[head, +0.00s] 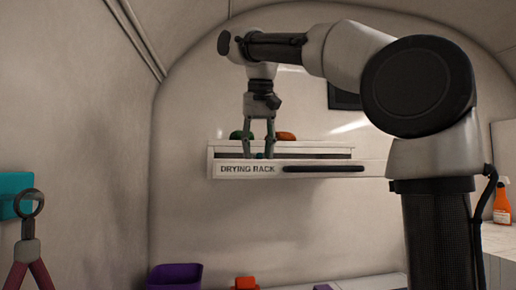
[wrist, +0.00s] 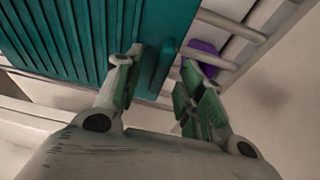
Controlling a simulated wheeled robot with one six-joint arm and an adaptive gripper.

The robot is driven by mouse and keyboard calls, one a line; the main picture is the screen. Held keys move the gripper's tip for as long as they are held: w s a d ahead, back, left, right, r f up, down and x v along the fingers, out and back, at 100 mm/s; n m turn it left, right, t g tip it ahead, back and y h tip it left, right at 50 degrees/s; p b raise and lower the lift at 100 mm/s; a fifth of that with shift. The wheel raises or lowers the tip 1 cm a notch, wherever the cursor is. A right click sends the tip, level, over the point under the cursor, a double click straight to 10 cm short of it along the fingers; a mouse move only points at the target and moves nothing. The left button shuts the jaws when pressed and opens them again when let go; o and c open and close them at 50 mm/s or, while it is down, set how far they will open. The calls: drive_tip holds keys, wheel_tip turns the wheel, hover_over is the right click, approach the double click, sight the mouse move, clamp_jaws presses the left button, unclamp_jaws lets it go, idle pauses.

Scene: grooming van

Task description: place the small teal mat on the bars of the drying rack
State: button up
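The teal mat (wrist: 60,35), ribbed and with a raised grip (wrist: 158,68), fills the upper left of the wrist view. It lies over the pale bars (wrist: 228,25) of the drying rack; several bars show bare to its right. In the head view the rack (head: 325,173) is on the back wall, and its front rail hides most of the mat. A bit of teal (head: 259,155) shows between my fingertips. My gripper (head: 259,153) points down at the rack's left part. In the wrist view its fingers (wrist: 158,80) stand apart on either side of the raised grip.
A green item (head: 240,135) and an orange item (head: 286,136) show behind the rack's front rail. A purple thing (wrist: 201,55) shows by the bars near my right finger. Below the rack are a purple bin (head: 175,276) and an orange item (head: 246,283). An orange spray bottle (head: 502,203) stands right.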

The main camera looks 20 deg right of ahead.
drive_tip(key=shift+r, duration=0.1)
drive_tip(key=v, duration=0.6)
drive_tip(key=shift+r, duration=0.1)
drive_tip(key=shift+s+r, duration=0.15)
drive_tip(key=shift+r, duration=0.35)
